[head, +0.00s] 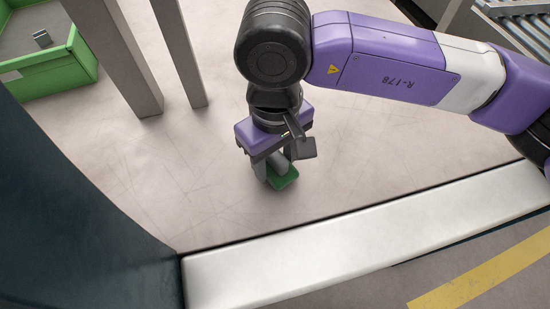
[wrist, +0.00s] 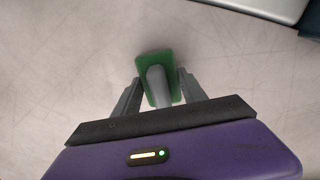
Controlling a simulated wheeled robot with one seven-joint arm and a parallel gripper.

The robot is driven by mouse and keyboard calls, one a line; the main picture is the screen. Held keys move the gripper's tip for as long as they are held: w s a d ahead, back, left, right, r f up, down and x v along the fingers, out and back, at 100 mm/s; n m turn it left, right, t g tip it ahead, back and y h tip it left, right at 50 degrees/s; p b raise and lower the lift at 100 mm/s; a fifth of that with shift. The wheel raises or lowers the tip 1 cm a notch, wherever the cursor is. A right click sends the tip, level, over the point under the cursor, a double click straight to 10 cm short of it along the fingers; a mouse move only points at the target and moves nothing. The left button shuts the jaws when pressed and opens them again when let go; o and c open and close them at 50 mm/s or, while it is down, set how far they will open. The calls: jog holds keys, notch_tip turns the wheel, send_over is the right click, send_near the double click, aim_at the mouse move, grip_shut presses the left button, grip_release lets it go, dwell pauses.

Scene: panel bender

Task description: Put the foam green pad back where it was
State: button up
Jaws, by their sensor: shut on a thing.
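The foam green pad (head: 285,179) shows below my gripper (head: 277,172) in the head view, partly hidden by the fingers. In the wrist view the green pad (wrist: 155,66) has a grey rounded handle-like part (wrist: 158,86) on it. My gripper (wrist: 154,90) is shut on this grey part, with one finger on each side. The gripper points down over the pale scratched floor. I cannot tell whether the pad touches the floor or hangs above it.
A long pale metal beam (head: 370,247) runs across the front. A green crate (head: 50,70) with a small grey part in it stands at the far left. Grey posts (head: 120,55) stand beside it. A roller conveyor (head: 515,25) is at the top right. The floor around my gripper is clear.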

aim_at(275, 155)
jog(key=shift+f, duration=0.45)
jog(key=shift+f, duration=0.15)
jog(key=o, duration=1.3)
notch_tip(275, 155, up, 12)
jog(key=shift+r+b, duration=0.2)
jog(key=shift+b, duration=0.6)
